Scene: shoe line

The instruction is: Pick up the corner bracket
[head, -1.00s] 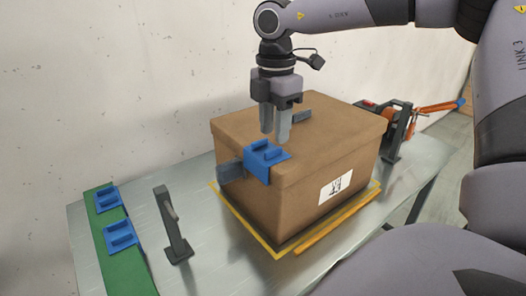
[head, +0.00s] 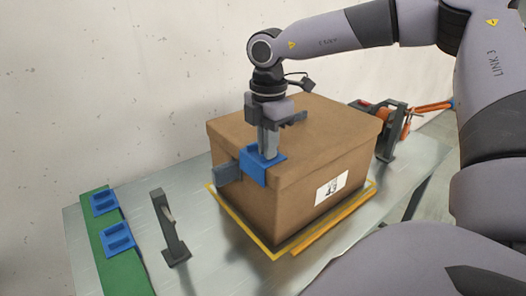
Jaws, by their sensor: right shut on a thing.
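A blue corner bracket (head: 252,172) sits on the near left top corner of a closed cardboard box (head: 310,150). My right gripper (head: 268,152) has come down from above, with its fingers at the raised part on top of the bracket. It is shut on this bracket, which still rests against the box corner. The fingers hide part of the bracket's top. Two more blue corner brackets (head: 117,239) and (head: 104,202) lie on a green strip at the left. My left gripper is not in view.
The box stands inside a yellow outline (head: 268,248) on a metal table (head: 200,225). A grey strap end (head: 227,174) sticks out at the box's left side. A dark upright stand (head: 169,228) is left of it. A strapping tool with orange handles (head: 400,125) is behind right.

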